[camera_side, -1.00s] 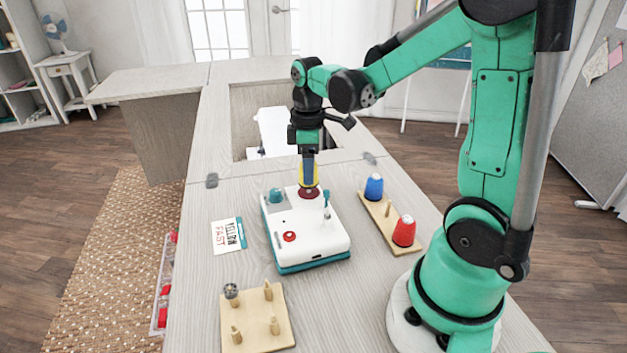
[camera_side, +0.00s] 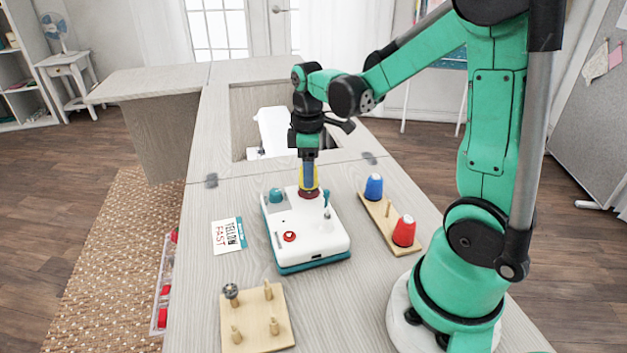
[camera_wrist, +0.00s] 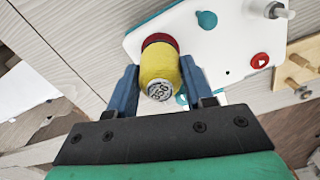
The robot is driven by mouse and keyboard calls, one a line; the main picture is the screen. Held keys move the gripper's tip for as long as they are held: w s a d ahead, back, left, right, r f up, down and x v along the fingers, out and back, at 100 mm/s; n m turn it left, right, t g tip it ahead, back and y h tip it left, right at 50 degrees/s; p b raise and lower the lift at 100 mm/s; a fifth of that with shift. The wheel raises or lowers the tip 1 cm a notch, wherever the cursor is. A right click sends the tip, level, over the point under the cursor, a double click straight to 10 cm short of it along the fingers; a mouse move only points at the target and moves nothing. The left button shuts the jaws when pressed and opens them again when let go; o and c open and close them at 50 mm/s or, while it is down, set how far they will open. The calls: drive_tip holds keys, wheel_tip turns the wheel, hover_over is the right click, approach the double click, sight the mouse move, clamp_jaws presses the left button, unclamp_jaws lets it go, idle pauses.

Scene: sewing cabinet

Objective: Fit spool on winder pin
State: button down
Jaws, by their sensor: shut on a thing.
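The yellow spool (camera_side: 308,181) is between the fingers of my gripper (camera_side: 308,173), which is shut on it. In the wrist view, the spool (camera_wrist: 159,70) shows a round printed label on its near end, with my gripper's blue fingers (camera_wrist: 159,85) on either side. A dark red disc (camera_wrist: 160,40) shows at its far end, at the winder. The white winder (camera_side: 305,235) has a teal base, a teal knob (camera_side: 276,195) and a red button (camera_side: 289,236). I see no pin under the spool, and cannot tell whether the spool is seated.
A wooden rack (camera_side: 377,218) with a blue spool (camera_side: 373,187) and a red spool (camera_side: 403,231) stands right of the winder. A pegged wooden board (camera_side: 255,330) is in front. A card reading "YELLOW FAST" (camera_side: 228,236) lies left. The tabletop beyond the card is clear.

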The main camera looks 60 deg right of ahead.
drive_tip(key=shift+f, duration=0.65)
idle(0.8)
drive_tip(key=shift+c, duration=1.3)
unclamp_jaws()
drive_tip(key=shift+r, duration=0.1)
drive_tip(key=shift+r, duration=2.75)
drive_tip(key=shift+a, duration=0.1)
